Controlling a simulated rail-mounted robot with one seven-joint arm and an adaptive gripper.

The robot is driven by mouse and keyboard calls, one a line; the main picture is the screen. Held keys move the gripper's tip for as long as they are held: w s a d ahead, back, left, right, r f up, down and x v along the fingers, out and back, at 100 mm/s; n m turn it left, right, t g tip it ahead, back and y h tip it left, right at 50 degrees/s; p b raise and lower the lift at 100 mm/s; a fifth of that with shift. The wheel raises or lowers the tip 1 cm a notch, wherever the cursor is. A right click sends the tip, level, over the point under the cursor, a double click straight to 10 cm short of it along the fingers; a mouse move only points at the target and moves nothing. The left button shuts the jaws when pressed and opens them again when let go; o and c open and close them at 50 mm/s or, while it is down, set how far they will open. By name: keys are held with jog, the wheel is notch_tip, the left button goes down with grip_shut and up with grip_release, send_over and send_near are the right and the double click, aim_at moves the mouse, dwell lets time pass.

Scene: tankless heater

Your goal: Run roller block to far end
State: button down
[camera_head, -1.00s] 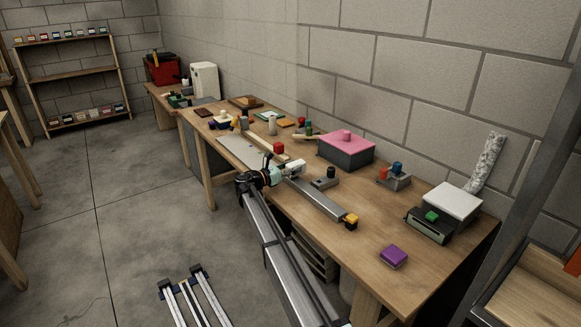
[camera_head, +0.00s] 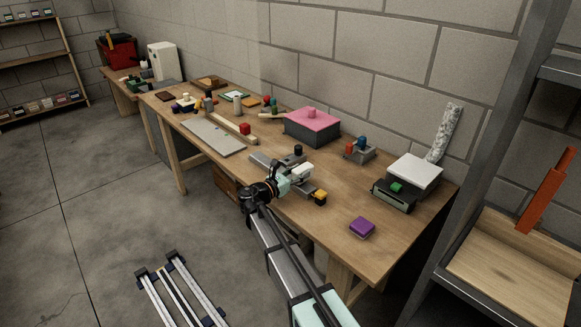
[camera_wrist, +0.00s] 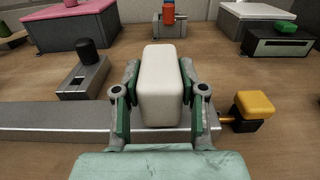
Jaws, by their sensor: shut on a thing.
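A white block (camera_wrist: 161,88), which appears to be the roller block, stands at the long grey metal rail (camera_wrist: 55,122), near the rail's right end in the wrist view. My gripper (camera_wrist: 160,92) is shut on it, with one finger on each side. The block also shows in the head view (camera_head: 301,171). A yellow-topped black piece (camera_wrist: 254,106) sits just past the rail's right end on a short brass-coloured rod, apart from the block. The block's underside is hidden.
A grey block with a black knob (camera_wrist: 84,78) stands behind the rail. A pink-topped box (camera_head: 312,127), a device with a green button (camera_head: 395,192) and a purple block (camera_head: 362,227) stand on the wooden bench. The bench is clear around the purple block.

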jog(key=shift+s+d, duration=0.25)
jog(key=c, duration=0.6)
grip_release()
jog(key=shift+d, duration=0.1)
jog(key=shift+c, duration=0.2)
jog(key=shift+s+a, duration=0.1)
jog(key=shift+a, duration=0.15)
jog(key=v, duration=1.1)
jog(key=shift+s+a, duration=0.15)
jog(key=shift+s, duration=0.05)
